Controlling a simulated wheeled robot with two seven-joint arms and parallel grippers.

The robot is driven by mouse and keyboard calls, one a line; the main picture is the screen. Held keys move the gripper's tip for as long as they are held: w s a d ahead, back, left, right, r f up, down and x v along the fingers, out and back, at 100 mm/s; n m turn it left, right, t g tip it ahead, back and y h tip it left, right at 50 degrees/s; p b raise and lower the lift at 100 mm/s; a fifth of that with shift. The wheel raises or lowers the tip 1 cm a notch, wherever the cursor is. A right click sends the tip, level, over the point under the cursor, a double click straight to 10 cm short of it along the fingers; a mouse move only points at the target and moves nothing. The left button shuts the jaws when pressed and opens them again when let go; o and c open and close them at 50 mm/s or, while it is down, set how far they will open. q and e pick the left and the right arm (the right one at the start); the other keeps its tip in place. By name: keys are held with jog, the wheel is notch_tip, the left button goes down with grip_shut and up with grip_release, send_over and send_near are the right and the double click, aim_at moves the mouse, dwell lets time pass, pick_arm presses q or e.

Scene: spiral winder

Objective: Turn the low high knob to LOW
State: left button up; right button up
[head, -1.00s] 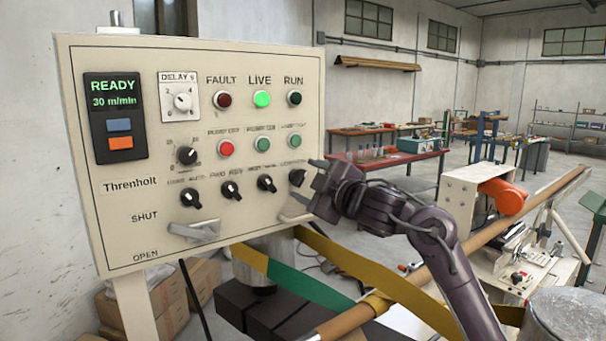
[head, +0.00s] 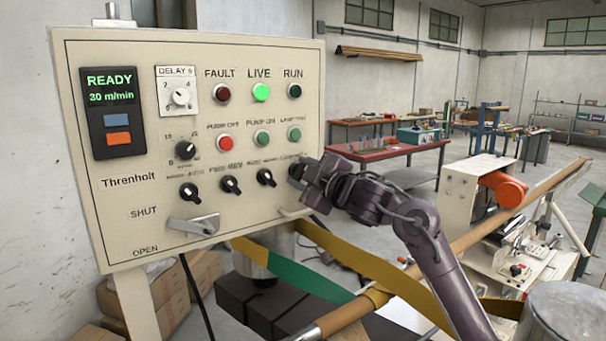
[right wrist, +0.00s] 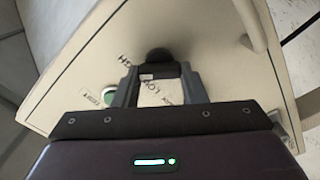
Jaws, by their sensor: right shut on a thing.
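The cream control panel (head: 120,215) stands at the left in the head view. The low high knob is the rightmost black knob of the lower row. My right gripper (head: 300,174) is at it and mostly covers it in the head view. In the right wrist view the round black knob (right wrist: 158,56) shows at the tips of my right gripper (right wrist: 159,70), one finger on each side, shut on it. The knob's pointer direction cannot be made out. My left gripper is not in view.
Three other black knobs (head: 231,185) sit to the left in the same row. A metal SHUT/OPEN lever (head: 194,224) is below them. A pale handle (head: 295,211) sticks out just below my right gripper. Yellow-green strip (head: 350,258) runs below my arm.

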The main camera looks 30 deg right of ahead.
jog(key=shift+f, duration=0.1)
jog(key=shift+n+b, duration=0.55)
jog(key=shift+n, duration=0.55)
jog(key=n+b, duration=0.1)
jog(key=n, duration=0.3)
jog(key=shift+f+b, duration=0.15)
jog(key=shift+b, duration=0.25)
jog(key=n+b, duration=0.1)
jog(key=n, duration=0.3)
jog(key=shift+n+b, duration=0.6)
jog(key=shift+n, duration=1.2)
jog(key=o, duration=1)
